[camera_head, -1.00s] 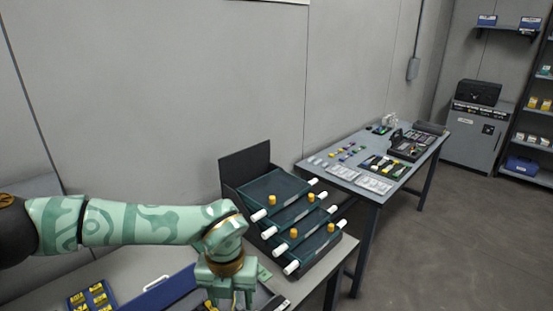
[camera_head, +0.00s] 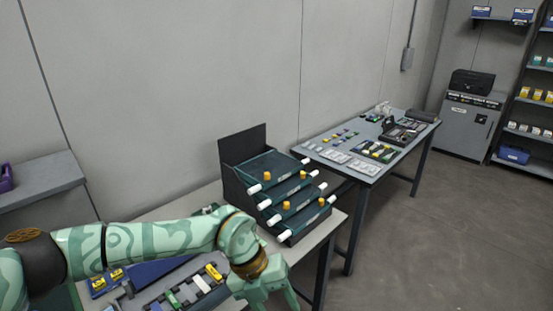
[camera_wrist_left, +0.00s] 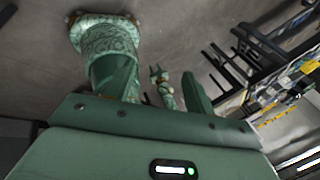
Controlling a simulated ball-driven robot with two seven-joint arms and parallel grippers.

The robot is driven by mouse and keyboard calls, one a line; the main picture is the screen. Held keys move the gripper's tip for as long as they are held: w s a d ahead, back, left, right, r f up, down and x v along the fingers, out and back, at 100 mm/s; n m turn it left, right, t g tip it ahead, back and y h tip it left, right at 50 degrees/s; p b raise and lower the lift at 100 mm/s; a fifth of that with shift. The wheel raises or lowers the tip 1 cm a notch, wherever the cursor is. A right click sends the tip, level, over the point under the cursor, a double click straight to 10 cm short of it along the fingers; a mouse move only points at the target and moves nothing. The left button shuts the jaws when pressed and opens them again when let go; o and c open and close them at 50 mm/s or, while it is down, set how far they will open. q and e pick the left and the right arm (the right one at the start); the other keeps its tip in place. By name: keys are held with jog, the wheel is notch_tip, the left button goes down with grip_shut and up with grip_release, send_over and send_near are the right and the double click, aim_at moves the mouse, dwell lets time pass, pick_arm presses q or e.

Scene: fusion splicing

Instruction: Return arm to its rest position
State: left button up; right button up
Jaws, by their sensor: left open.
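My left arm (camera_head: 150,245) comes in from the left in the head view, over the near workbench. My left gripper (camera_head: 275,298) is at the bottom edge, beyond the front of the bench. Its fingers point down and stand apart, with nothing seen between them. In the left wrist view, the gripper's green housing (camera_wrist_left: 150,150) fills the bottom and one finger (camera_wrist_left: 196,97) shows against the floor. A small green pronged part (camera_wrist_left: 161,88) farther off looks like my right gripper, too small to read its jaws.
The near workbench (camera_head: 325,222) holds a dark rack (camera_head: 243,150) of tilted trays with white rollers and yellow knobs. A blue case with coloured blocks (camera_head: 200,285) lies under my arm. A second table (camera_head: 372,168) with kits stands behind right. The floor (camera_head: 450,240) at right is clear.

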pick_arm(q)
jog(key=w+d+f+n+t+h, duration=0.5)
jog(key=d+n+h, duration=0.2)
jog(key=n+h, duration=0.35)
jog(key=s+a+f+n+t+y, duration=0.2)
jog(key=a+f+n+y, duration=0.1)
jog(key=a+f+n, duration=0.4)
jog(key=s+a+f+n+t+y, duration=0.25)
jog(key=a+f, duration=0.25)
jog(key=f, duration=0.4)
jog(key=s+a+f+n+t+y, duration=0.1)
jog(key=a+f+n+t+y, duration=0.2)
jog(key=a+f+n, duration=0.4)
jog(key=s+a+f+n+g+y, duration=0.15)
jog(key=s+a+f, duration=0.25)
jog(key=s+f, duration=0.4)
jog(key=s+a+f+n+g+y, duration=0.1)
jog(key=s+a+f+g+y, duration=0.3)
jog(key=s, duration=0.6)
jog(key=s+a+f+n+g, duration=0.1)
jog(key=s+a+f+g, duration=0.1)
jog(key=s, duration=0.9)
jog(key=s+a+f+n+g+y, duration=0.1)
jog(key=s+a+f+n+g, duration=0.1)
jog(key=s, duration=1)
notch_tip(320, 180, down, 2)
jog(key=shift+a, duration=0.6)
pick_arm(e)
jog(key=shift+s+d, duration=0.1)
jog(key=shift+s, duration=0.45)
